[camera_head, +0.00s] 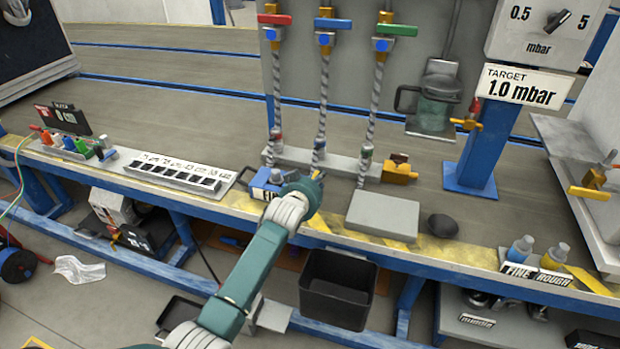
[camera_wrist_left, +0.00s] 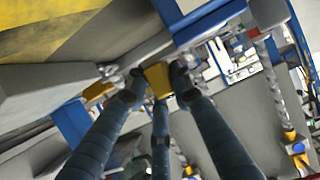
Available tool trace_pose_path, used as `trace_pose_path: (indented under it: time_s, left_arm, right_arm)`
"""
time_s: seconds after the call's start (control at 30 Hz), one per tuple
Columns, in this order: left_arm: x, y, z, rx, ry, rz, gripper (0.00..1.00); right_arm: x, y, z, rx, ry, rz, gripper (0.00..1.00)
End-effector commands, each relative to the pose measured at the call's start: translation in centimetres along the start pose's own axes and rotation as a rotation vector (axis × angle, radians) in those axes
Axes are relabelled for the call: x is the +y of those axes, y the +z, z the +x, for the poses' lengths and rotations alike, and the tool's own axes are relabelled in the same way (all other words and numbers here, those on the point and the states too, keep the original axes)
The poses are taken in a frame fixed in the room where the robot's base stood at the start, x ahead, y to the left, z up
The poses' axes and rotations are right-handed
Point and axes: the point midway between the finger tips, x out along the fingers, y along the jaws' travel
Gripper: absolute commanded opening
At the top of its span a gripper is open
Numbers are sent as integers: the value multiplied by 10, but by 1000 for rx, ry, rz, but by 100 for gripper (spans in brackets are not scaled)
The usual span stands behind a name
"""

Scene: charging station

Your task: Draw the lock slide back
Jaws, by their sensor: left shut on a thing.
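My left gripper (camera_wrist_left: 158,76) is shut on a small yellow block (camera_wrist_left: 158,80), which shows between its fingertips in the left wrist view. It looks like the lock slide, but I see no label on it. A blue bar (camera_wrist_left: 210,20) is just beyond the fingers. In the head view my left arm reaches over the bench's front edge, and its wrist and hand (camera_head: 308,188) hide most of what the fingers hold. A blue block with a white label (camera_head: 267,184) sits just left of the hand. My right gripper is in neither view.
A grey box (camera_head: 382,214) and a dark rounded object (camera_head: 442,225) stand right of the hand. Hoses (camera_head: 322,105) run down to a grey manifold (camera_head: 335,162) behind it. A brass fitting (camera_head: 398,170) is at its right end. A black bin (camera_head: 338,290) is below the bench edge.

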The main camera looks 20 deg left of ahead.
Motion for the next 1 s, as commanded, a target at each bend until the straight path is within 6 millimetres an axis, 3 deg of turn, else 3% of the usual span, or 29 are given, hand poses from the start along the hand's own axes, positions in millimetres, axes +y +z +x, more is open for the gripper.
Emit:
trace_pose_path:
  time_s: [0.23,0.27,0.33,0.73,1.0]
  left_arm:
    - [1,0,0,0,2,-1,0]
    - [1,0,0,0,2,-1,29]
    - [1,0,0,0,2,-1,43]
    - [0,1,-4,1,1,0,44]
    - [0,1,-42,1,1,0,44]
  right_arm:
    - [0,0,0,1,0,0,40]
    - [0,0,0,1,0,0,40]
    - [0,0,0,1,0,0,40]
    - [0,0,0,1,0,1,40]
    - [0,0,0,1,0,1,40]
